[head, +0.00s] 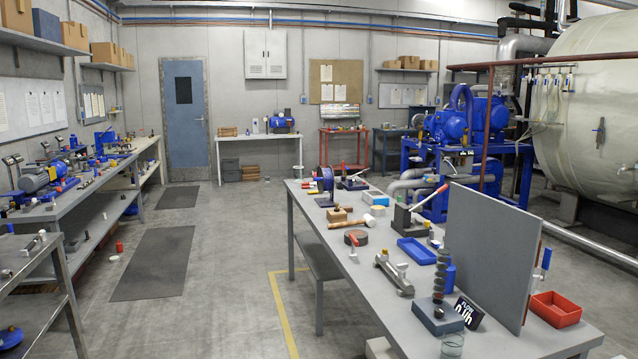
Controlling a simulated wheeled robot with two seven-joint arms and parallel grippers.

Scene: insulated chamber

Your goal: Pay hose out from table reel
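A blue reel-like object (326,181) stands upright at the far end of the long grey table (345,263), on the right side of the room. It looks like the table reel, but it is small here and I cannot make out a hose end on it. A red upright part shows beside it. Neither of my grippers is in view.
The table also holds a mallet (352,223), a blue tray (416,251), a grey upright panel (488,252) and a red bin (555,309). A cluttered bench (75,196) lines the left. The floor aisle with dark mats (155,262) is clear.

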